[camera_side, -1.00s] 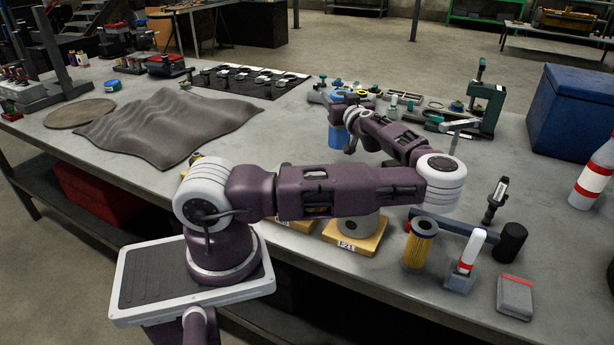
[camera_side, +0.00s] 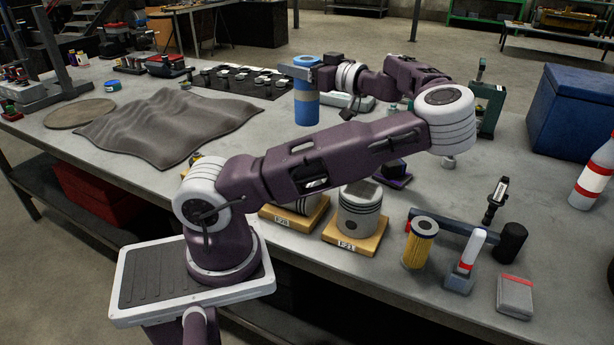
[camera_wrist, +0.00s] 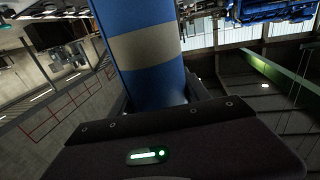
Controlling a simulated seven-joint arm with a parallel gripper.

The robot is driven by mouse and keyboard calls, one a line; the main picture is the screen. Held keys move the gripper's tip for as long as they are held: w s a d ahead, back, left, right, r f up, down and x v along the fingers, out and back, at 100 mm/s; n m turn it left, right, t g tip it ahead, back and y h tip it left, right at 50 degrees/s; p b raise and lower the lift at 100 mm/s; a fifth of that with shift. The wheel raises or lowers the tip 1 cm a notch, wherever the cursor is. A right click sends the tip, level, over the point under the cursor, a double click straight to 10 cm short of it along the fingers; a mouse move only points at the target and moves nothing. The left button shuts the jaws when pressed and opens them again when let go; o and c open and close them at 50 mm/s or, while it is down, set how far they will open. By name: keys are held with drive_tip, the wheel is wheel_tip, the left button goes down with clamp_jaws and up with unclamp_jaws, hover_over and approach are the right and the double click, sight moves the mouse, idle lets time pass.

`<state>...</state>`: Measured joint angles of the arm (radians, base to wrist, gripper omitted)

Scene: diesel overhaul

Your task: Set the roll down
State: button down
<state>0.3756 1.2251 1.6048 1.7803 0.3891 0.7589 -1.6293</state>
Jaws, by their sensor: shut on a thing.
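The roll (camera_side: 306,102) is a blue cylinder with a lighter band, upright over the back middle of the bench (camera_side: 260,135). My gripper (camera_side: 306,72) is shut on it from the right side, near its upper end. I cannot tell for sure whether the roll's lower end touches the bench. In the wrist view the roll (camera_wrist: 145,50) stands between the fingers, blue with a grey-beige band; the fingertips are mostly hidden behind it and the palm.
A rumpled grey cloth (camera_side: 165,128) lies left of the roll, and a dark mat with parts (camera_side: 250,82) lies behind. Pistons on wooden blocks (camera_side: 357,222), a yellow filter (camera_side: 420,243) and a blue box (camera_side: 570,110) stand nearer or right. Bare bench lies between cloth and roll.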

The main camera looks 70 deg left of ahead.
wheel_tip(320, 180, down, 17)
drive_tip(key=c, duration=0.5)
unclamp_jaws()
drive_tip(key=v, duration=1.2)
